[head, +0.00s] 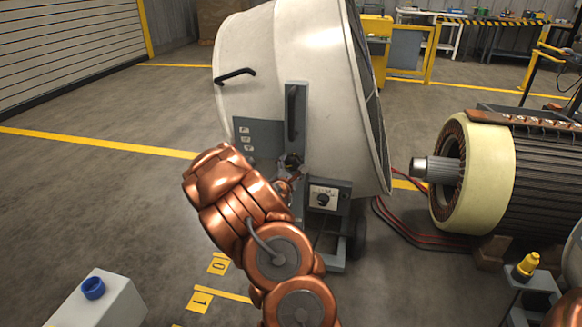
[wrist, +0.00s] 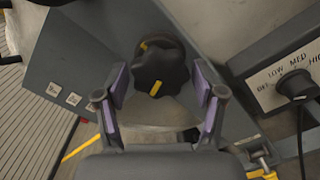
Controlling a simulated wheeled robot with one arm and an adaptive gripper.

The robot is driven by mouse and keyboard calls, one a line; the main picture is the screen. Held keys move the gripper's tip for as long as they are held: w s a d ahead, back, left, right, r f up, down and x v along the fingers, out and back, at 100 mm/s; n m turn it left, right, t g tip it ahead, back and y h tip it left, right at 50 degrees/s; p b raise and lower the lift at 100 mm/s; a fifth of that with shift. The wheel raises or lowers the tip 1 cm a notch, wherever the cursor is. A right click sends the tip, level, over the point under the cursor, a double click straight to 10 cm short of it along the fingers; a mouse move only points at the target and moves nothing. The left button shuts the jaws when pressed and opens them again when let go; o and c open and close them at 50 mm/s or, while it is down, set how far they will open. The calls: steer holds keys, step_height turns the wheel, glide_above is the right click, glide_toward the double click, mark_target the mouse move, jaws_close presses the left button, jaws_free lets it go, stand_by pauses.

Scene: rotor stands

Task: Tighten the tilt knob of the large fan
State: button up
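A gap shows between each pad and the knob. In the head view my gripper (head: 285,183) is small and partly hidden by my copper arm. I cannot tell its exact depth to the knob.
A speed dial box (head: 323,197) marked off, low, med, high sits right of the knob, also in the wrist view (wrist: 293,84). A large motor (head: 490,175) stands right, with cables (head: 410,230) on the floor. A white box with a blue cap (head: 98,300) stands lower left.

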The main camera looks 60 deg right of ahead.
steer(key=c, duration=0.9)
steer(key=shift+m, duration=0.4)
steer(key=m+p, duration=0.1)
steer(key=m, duration=0.2)
steer(key=shift+r, duration=0.15)
steer(key=m+p, duration=0.2)
steer(key=m, duration=0.3)
steer(key=m+p, duration=0.1)
steer(key=m, duration=0.5)
steer(key=shift+m, duration=0.4)
steer(key=m, duration=0.7)
steer(key=shift+s+r, duration=0.1)
